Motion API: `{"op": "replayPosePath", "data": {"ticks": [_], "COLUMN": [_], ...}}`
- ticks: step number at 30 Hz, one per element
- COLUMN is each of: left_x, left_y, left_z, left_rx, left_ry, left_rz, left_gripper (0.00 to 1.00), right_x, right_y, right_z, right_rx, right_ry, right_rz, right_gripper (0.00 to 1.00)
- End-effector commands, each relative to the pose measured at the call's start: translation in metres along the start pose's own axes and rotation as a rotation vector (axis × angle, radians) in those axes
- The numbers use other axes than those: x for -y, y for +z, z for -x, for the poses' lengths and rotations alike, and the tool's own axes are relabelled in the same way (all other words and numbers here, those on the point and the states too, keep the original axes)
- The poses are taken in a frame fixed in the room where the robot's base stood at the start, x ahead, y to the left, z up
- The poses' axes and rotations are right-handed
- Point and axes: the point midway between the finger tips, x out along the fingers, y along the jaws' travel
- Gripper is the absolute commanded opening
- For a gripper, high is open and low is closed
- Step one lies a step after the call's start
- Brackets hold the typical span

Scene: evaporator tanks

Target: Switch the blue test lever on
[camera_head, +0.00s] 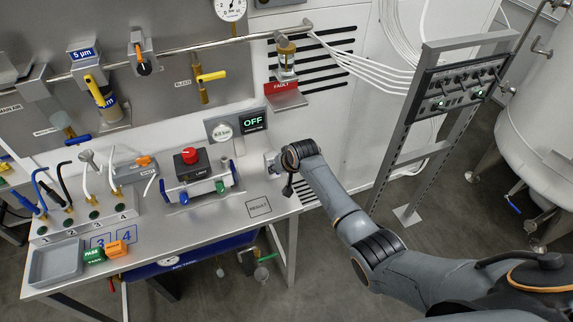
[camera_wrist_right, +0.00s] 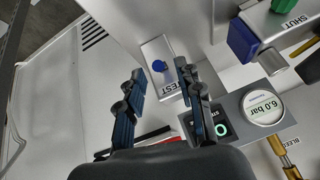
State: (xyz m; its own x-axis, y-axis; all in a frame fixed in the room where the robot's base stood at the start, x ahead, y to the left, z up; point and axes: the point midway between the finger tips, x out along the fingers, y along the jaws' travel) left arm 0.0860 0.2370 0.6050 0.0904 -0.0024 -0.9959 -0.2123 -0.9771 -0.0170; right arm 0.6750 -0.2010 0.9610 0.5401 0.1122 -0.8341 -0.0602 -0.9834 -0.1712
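The blue test lever (camera_wrist_right: 159,66) is a small round blue knob on a pale plate (camera_wrist_right: 172,58) marked TEST in the right wrist view. My right gripper (camera_wrist_right: 158,78) is open, its two fingers spread on either side of the lever in the picture, with nothing between them. I cannot tell the remaining distance, and no contact shows. In the head view my right gripper (camera_head: 284,168) is by the wall panel at the bench's right end, and the lever is hidden there. A dark display (camera_head: 253,120) just left of it reads OFF in green. My left gripper is not in view.
A round gauge (camera_wrist_right: 263,107) reads 6.0 bar beside the display. A box with a red button (camera_head: 187,157) stands on the bench (camera_head: 215,215). A red FAULT tray (camera_head: 286,96) is on the wall above my right gripper. A grey control rack (camera_head: 455,85) stands right.

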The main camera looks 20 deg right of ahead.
Motion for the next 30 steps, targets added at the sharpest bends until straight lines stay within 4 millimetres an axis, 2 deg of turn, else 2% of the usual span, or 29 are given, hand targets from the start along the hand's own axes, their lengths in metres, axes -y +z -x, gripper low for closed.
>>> {"op": "replayPosePath", "data": {"ticks": [12,18,23,30], "left_x": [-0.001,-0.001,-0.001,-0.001], "left_y": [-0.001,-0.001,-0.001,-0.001], "left_z": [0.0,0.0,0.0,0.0], "left_rx": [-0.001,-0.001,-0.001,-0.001], "left_ry": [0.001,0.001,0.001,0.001], "left_rz": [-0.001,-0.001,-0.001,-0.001], "left_gripper": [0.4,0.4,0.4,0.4], "right_x": [-0.001,0.0,0.0,0.0], "right_y": [0.0,0.0,0.001,0.001], "right_z": [0.067,0.093,0.103,0.104], "right_rx": [-0.002,0.0,0.001,0.002], "right_ry": [0.001,0.0,0.0,0.001], "right_rz": [0.0,0.0,0.0,0.0], "right_gripper": [0.36,0.36,0.36,0.36]}}
